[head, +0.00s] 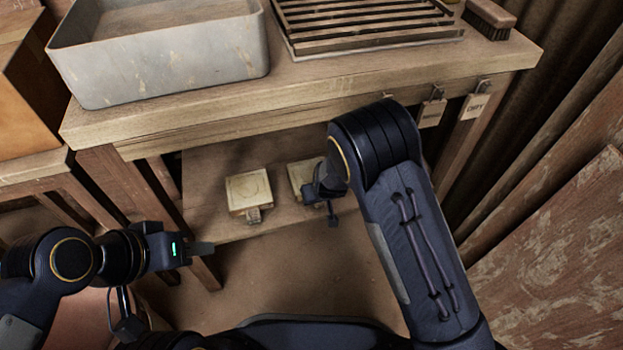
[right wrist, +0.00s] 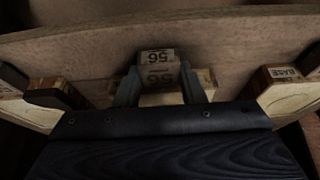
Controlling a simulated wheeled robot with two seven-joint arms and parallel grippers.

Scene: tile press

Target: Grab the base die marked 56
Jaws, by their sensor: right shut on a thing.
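The base die marked 56 (right wrist: 158,60) shows its label, upside down, in the middle of the right wrist view. My right gripper (right wrist: 160,88) is shut on its labelled end, one finger on each side. In the head view my right gripper (head: 326,193) reaches to the lower shelf and partly covers a pale square die (head: 302,176); the label cannot be read there. Another pale die (head: 249,189) with a small front tab lies to its left. My left gripper (head: 196,249) is away from the dies, left of the shelf front; its finger gap cannot be made out.
The dies lie on a low wooden shelf (head: 212,198) under the bench. On the bench (head: 200,122) stand a grey tub (head: 170,62), a slatted rack (head: 365,28) and a brush (head: 490,18). Another die labelled BASE (right wrist: 287,92) is at the right in the wrist view.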

